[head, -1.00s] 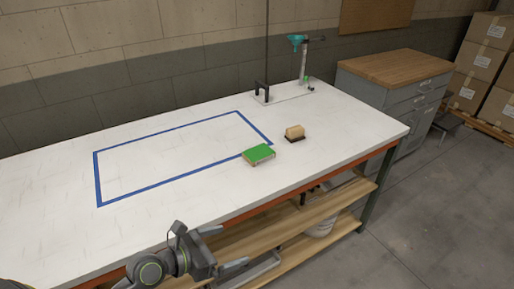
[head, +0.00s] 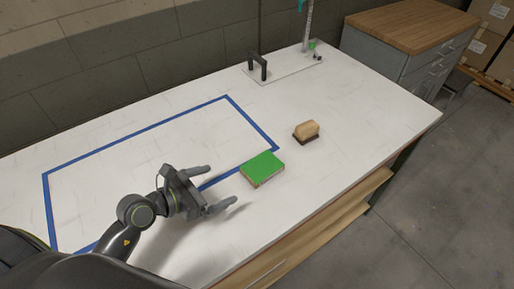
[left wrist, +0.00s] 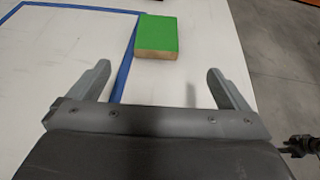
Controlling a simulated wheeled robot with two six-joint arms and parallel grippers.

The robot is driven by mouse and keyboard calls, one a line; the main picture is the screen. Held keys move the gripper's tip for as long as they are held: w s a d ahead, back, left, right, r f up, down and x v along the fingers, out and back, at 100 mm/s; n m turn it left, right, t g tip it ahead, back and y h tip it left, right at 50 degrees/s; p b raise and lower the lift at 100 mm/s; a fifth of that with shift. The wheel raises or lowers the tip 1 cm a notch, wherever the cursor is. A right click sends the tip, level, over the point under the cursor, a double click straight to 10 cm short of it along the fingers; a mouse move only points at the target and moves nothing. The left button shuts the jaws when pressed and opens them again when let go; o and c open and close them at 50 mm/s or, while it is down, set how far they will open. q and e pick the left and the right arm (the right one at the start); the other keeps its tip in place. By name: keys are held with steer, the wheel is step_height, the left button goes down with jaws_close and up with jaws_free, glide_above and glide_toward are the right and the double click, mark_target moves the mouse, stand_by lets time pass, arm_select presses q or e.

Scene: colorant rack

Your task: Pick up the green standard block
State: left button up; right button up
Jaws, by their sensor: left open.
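The green block (head: 262,168) is a flat block with a green top and tan sides. It lies on the white table at the lower right corner of the blue outline. My left gripper (head: 222,187) is open and empty, to the left of the block and apart from it, with its fingers pointing toward it. In the left wrist view the green block (left wrist: 157,35) is ahead of the open left gripper (left wrist: 158,78), beyond the fingertips.
A wooden-backed brush (head: 306,131) stands right of the block. The blue outline (head: 135,137) encloses bare table (head: 370,110). A plate with a black handle (head: 258,66) and an upright stand is at the back. A wooden-topped grey cabinet (head: 400,60) stands behind the table's right end.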

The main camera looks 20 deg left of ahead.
arm_select(q)
steer(key=shift+w+a, duration=0.1)
steer(key=shift+w, duration=0.45)
steer(key=p, duration=0.2)
glide_toward(262, 166)
steer(key=x, duration=0.4)
steer(key=shift+w+f, duration=0.25)
steer(key=shift+w, duration=0.05)
steer(key=shift+w+d+f, duration=0.15)
steer(key=shift+w+d, duration=0.35)
steer(key=shift+w, duration=0.05)
steer(key=shift+p+x, duration=0.6)
steer(key=shift+x, duration=1.45)
arm_select(e)
steer(key=r, duration=0.1)
steer(key=s+r, duration=0.1)
steer(key=r, duration=0.1)
steer(key=shift+d+r, duration=0.1)
arm_select(q)
steer(key=shift+c, duration=0.5)
steer(key=c, duration=1)
arm_select(e)
steer(key=shift+s+d, duration=0.1)
steer(key=shift+d, duration=0.05)
